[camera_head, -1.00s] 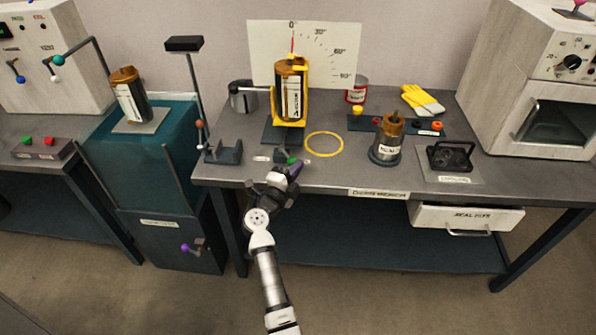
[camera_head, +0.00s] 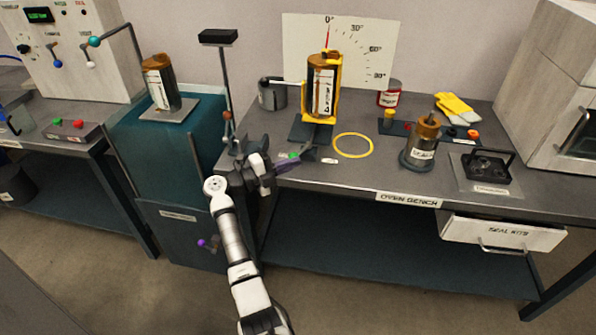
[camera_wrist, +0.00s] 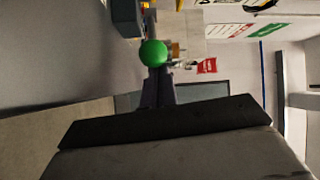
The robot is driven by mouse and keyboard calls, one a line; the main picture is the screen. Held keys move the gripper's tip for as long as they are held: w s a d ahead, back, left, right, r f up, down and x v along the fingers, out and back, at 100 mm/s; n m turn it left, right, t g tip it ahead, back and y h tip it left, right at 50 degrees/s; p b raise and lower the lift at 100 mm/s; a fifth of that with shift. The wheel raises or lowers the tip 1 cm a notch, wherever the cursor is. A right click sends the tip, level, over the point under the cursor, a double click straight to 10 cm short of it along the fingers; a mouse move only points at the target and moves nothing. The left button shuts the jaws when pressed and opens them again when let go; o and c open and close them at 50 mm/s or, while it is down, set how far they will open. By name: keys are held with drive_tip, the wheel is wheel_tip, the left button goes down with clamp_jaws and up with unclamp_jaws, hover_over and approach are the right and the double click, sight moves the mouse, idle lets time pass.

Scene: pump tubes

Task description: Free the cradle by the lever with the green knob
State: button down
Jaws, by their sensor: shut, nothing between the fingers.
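The cradle (camera_head: 320,119) is a yellow frame on the bench. It holds an upright dark canister (camera_head: 320,88) with a copper-coloured top and a white label. A lever with a green knob (camera_head: 294,156) is low in front of the cradle, slightly left of it. My gripper (camera_head: 294,164) is shut and empty, right at the knob. In the wrist view the green knob (camera_wrist: 153,53) appears just beyond the dark fingertips (camera_wrist: 158,78). I cannot tell whether they touch. The arm partly hides the lever.
A white angle board (camera_head: 300,45) stands behind the cradle, its red pointer near 0°. A yellow ring (camera_head: 353,145) lies on the bench to the right, with a labelled canister (camera_head: 421,145) beyond. A thin post with a black top (camera_head: 218,36) rises at the left.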

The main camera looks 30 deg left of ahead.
drive_tip(key=shift+w+a+b, duration=0.1)
drive_tip(key=shift+a+b, duration=0.4)
drive_tip(key=shift+a, duration=0.25)
idle(0.3)
